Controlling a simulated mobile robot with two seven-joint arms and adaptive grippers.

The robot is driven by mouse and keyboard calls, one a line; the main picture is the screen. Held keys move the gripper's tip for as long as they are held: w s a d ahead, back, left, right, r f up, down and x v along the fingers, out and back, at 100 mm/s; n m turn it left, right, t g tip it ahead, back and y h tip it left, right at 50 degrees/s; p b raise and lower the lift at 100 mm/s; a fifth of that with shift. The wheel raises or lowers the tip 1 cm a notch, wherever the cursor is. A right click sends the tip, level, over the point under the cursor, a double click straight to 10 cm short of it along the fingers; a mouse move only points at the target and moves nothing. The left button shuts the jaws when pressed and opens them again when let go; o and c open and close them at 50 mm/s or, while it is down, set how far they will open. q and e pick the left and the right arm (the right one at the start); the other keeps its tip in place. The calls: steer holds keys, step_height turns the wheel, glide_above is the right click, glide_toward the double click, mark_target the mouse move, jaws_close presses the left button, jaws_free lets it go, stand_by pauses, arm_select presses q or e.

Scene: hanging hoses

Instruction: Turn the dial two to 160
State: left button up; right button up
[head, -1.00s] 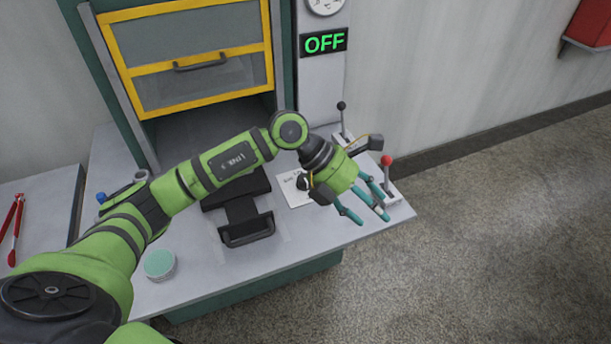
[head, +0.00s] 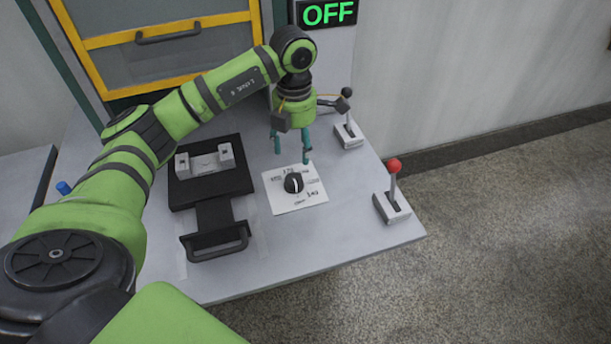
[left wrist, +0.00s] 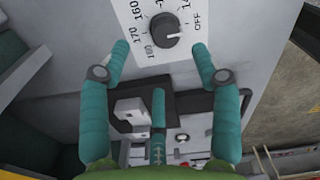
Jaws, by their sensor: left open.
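The dial (head: 293,183) is a round black knob with a white pointer line, set on a white card (head: 312,204) marked with numbers and OFF. In the left wrist view the dial (left wrist: 165,30) is near the top, with 160 and 170 to its left and OFF to its right. Its pointer line is toward the OFF side. My left gripper (head: 291,150) hangs fingers down, just behind the dial and above the table. Its teal fingers (left wrist: 160,62) are spread and empty, apart from the knob. My right gripper is not in view.
A black fixture with a handle (head: 217,242) and grey blocks stands left of the card. A black-knobbed lever (head: 348,132) and a red-knobbed lever (head: 392,192) stand to the right. A green OFF display (head: 327,12) is behind. The table front (head: 300,245) is clear.

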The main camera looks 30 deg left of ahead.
mark_target(295, 177)
arm_select(q)
steer(key=shift+s+f+b, duration=0.35)
steer(key=shift+f+b, duration=0.1)
steer(key=shift+f, duration=0.15)
steer(key=shift+s+f+b, duration=0.35)
steer(key=shift+f+b, duration=0.1)
steer(key=shift+f, duration=0.1)
steer(key=shift+w+f, duration=0.2)
steer(key=shift+f, duration=0.45)
step_height(295, 177, down, 6)
steer(key=shift+r+p, duration=0.25)
steer(key=shift+p, duration=0.65)
steer(key=shift+w+f, duration=0.1)
steer(key=shift+f, duration=0.25)
steer(key=c, duration=1.1)
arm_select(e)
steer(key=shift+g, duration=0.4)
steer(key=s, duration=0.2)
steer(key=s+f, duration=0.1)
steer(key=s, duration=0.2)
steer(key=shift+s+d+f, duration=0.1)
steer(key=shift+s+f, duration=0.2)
